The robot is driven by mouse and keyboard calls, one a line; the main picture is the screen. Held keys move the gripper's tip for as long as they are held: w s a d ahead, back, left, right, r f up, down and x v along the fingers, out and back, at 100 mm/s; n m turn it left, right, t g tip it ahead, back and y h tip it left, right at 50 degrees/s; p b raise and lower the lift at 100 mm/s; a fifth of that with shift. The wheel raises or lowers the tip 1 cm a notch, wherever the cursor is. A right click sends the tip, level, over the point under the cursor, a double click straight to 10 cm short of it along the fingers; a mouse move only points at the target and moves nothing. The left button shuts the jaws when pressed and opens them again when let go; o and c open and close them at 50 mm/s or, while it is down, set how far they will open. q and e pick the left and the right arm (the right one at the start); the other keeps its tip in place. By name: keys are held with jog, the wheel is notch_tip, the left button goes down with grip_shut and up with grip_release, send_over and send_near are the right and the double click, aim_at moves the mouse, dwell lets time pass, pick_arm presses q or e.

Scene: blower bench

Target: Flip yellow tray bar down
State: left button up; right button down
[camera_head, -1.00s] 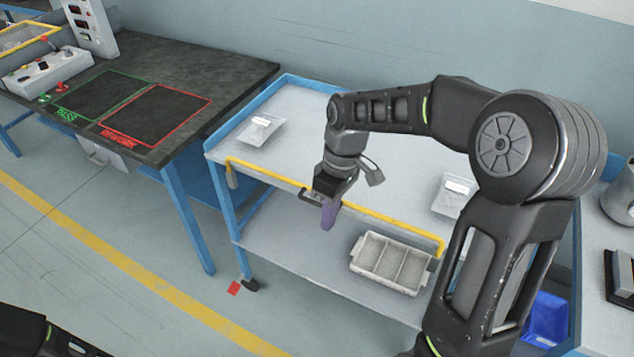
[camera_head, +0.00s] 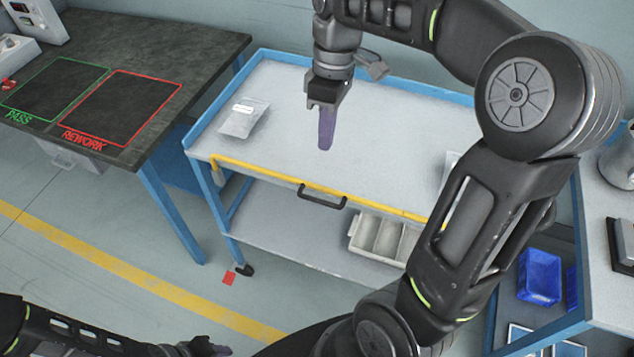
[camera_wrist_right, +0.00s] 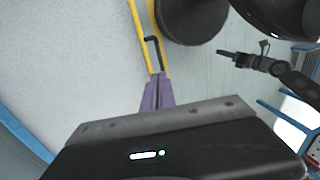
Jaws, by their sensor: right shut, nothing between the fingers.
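The yellow bar (camera_head: 270,171) runs along the front edge of the trolley's top tray (camera_head: 285,110), with a black handle (camera_head: 322,196) at its middle. Whether the bar stands above the edge or lies level with it is hard to tell. The bar also shows in the right wrist view (camera_wrist_right: 138,22). My right gripper (camera_head: 326,142) is shut and empty, its purple fingers pointing down over the tray, behind the bar and apart from it. My left gripper (camera_head: 212,347) is low at the bottom edge, away from the trolley; its jaw state is unclear.
A clear packet (camera_head: 243,118) lies on the tray's left; another at the right is mostly hidden by my arm. A divided grey bin (camera_head: 378,238) sits on the lower shelf. A dark bench (camera_head: 150,60) stands left. Blue bins (camera_head: 540,277) are at the right.

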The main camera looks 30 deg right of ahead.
jog(key=f+b, duration=0.1)
send_near(320, 189)
jog(key=s+a+f, duration=0.1)
jog(key=f, duration=0.1)
jog(key=s+f, duration=0.1)
jog(key=f, duration=0.1)
jog(key=a+f, duration=0.1)
jog(key=f, duration=0.1)
jog(key=shift+s+a+f, duration=0.25)
jog(key=shift+s+a, duration=0.15)
notch_tip(320, 189, down, 6)
jog(key=b, duration=0.4)
jog(key=shift+s+r, duration=0.15)
jog(key=shift+a, duration=0.1)
